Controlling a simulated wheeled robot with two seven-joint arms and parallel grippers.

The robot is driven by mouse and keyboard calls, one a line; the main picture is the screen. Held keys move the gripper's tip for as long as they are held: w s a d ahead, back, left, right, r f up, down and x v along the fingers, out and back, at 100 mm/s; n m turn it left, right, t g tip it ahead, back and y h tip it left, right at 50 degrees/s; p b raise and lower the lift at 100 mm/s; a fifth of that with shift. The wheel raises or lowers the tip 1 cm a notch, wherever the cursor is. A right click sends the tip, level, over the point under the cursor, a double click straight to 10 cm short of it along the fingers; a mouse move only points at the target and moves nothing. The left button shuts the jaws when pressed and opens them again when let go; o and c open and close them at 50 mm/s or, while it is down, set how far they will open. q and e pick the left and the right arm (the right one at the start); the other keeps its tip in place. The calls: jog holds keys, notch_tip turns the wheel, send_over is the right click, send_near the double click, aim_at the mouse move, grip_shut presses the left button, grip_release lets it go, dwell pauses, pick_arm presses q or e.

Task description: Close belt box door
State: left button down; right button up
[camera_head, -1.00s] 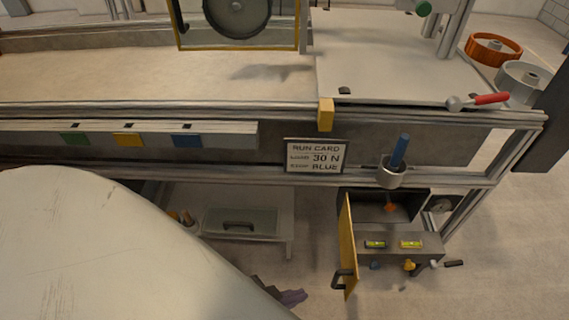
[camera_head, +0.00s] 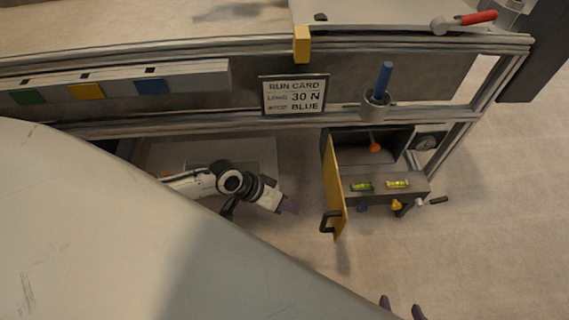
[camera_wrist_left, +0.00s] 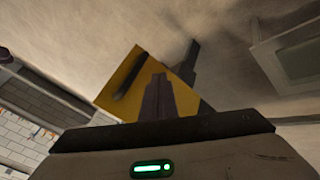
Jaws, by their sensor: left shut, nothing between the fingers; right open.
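The belt box (camera_head: 400,140) is a dark open-fronted box under the bench at right. Its yellow door (camera_head: 334,180) stands open at the box's left side, with a black handle (camera_head: 327,222) near its lower end. My left gripper (camera_head: 290,207) is shut and empty, left of the door and apart from it in the head view. In the left wrist view its closed fingers (camera_wrist_left: 158,95) overlap the yellow door (camera_wrist_left: 118,88); contact cannot be told there. My right gripper (camera_head: 402,307) shows only its two spread, open fingertips at the bottom edge, below the box.
A ledge under the box carries two small levels (camera_head: 397,184) and several knobs. A cup with a blue-handled tool (camera_head: 376,105) hangs above the box. A run card (camera_head: 294,95) is on the bench rail.

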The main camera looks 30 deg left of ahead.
pick_arm(q)
jog(key=w+d+f, duration=0.1)
jog(key=d+f, duration=0.2)
jog(key=d, duration=0.3)
jog(key=shift+w+f, duration=0.2)
jog(key=shift+w, duration=0.15)
